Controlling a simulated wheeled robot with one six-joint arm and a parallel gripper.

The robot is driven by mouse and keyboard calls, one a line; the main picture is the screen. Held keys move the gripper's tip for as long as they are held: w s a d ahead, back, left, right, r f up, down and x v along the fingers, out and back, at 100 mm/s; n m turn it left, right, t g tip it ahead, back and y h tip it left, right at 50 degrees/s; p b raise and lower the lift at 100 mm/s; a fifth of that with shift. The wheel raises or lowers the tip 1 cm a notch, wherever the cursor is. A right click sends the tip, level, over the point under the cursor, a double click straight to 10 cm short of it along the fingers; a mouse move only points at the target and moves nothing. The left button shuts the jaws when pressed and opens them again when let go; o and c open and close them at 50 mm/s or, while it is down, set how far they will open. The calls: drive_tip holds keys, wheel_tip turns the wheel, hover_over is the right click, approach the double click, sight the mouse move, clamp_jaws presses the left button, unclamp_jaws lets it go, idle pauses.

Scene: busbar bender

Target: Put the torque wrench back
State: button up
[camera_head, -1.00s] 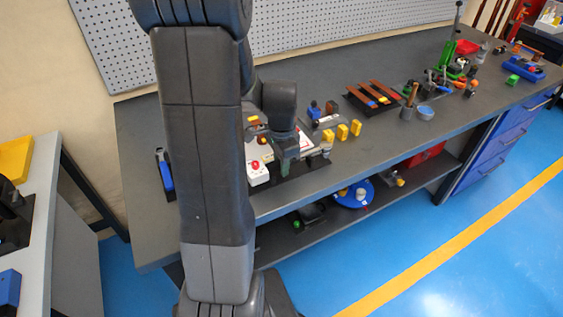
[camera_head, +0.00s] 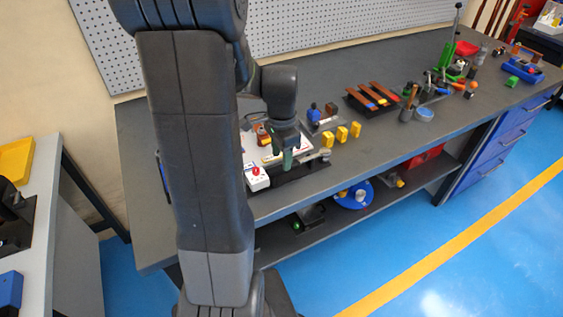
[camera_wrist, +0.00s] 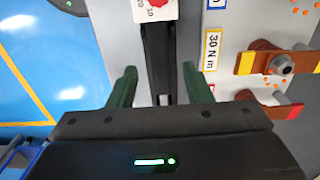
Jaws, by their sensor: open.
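My gripper (camera_head: 289,160) hangs over the near edge of the long grey bench. In the wrist view its two green fingers (camera_wrist: 160,88) are apart, with a long dark bar (camera_wrist: 158,55) running between them. The bar may be the torque wrench or part of its dark holder; I cannot tell which. In the head view a dark tray (camera_head: 308,178) lies under the gripper, and a small grey metal piece (camera_head: 324,154) shows at its right end. The fingers hide part of the tray. I see no grip on anything.
A white box with a red button (camera_head: 257,179) stands left of the tray. Several yellow blocks (camera_head: 342,134) stand to the right. The wrist view shows a "30 N m" label (camera_wrist: 211,50) and brown bars with bolts (camera_wrist: 277,62) right of the fingers.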

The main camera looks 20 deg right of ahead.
sight(281, 166)
wheel_tip(281, 166, up, 9)
drive_tip(key=shift+f, duration=0.15)
drive_tip(key=shift+f, duration=0.1)
wheel_tip(281, 166, down, 13)
drive_tip(key=shift+f+b, duration=0.2)
drive_tip(key=shift+b, duration=0.45)
drive_tip(key=shift+r+p, duration=0.3)
drive_tip(key=shift+r, duration=0.1)
drive_tip(key=shift+f, duration=0.1)
